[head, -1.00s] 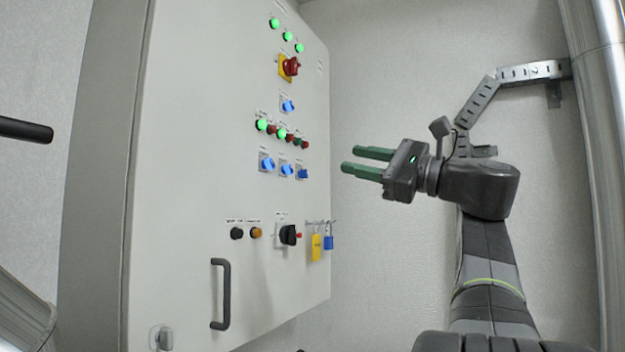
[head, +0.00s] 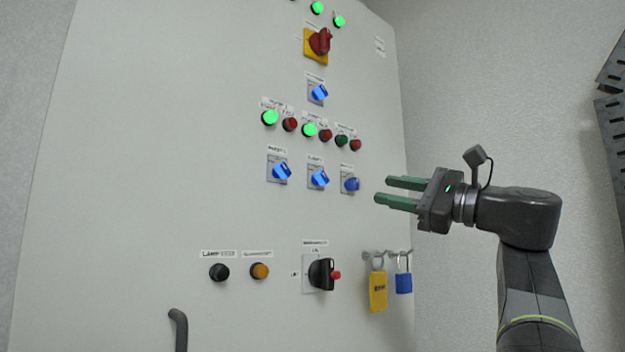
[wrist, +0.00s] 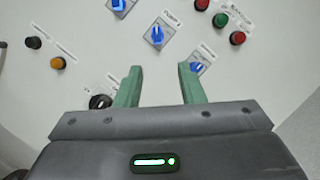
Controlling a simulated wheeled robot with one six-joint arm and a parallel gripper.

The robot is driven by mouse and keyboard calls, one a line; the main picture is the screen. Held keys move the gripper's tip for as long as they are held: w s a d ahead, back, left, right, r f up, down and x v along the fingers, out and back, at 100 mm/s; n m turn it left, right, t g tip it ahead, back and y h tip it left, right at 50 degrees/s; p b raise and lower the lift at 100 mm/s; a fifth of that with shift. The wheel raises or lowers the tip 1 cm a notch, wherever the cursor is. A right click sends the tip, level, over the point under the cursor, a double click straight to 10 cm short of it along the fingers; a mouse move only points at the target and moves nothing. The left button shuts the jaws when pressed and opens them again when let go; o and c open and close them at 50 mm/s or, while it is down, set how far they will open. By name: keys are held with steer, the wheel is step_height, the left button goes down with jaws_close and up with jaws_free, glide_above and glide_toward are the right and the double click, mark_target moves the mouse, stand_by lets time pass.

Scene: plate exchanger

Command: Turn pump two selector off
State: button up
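A row of three blue selectors sits on the pale cabinet door: left (head: 281,172), middle (head: 319,178) and right (head: 350,184). Their labels are too small to read surely; the middle one fits pump two by position. The middle selector also shows in the wrist view (wrist: 157,36), beyond the fingers. My gripper (head: 384,190) is open and empty, right of the row and apart from the door. In the wrist view its green fingers (wrist: 160,82) stand apart, with the right selector (wrist: 196,68) partly behind one.
Above the row, two green lamps (head: 270,118) (head: 310,130) are lit and the third (head: 341,140) is dark. A red-and-yellow switch (head: 318,44) is higher. A black switch (head: 320,273), yellow tag (head: 378,291) and blue padlock (head: 403,283) are below.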

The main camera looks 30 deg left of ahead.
mark_target(326, 179)
steer(key=p+x, duration=0.1)
steer(key=x, duration=0.3)
steer(key=p+x, duration=0.2)
steer(key=x, duration=0.3)
steer(key=p+x, duration=0.1)
steer(key=x, duration=0.3)
steer(key=shift+s+a+p, duration=0.25)
steer(key=shift+a+p, duration=0.05)
steer(key=shift+a, duration=0.05)
steer(key=shift+c, duration=0.3)
jaws_close()
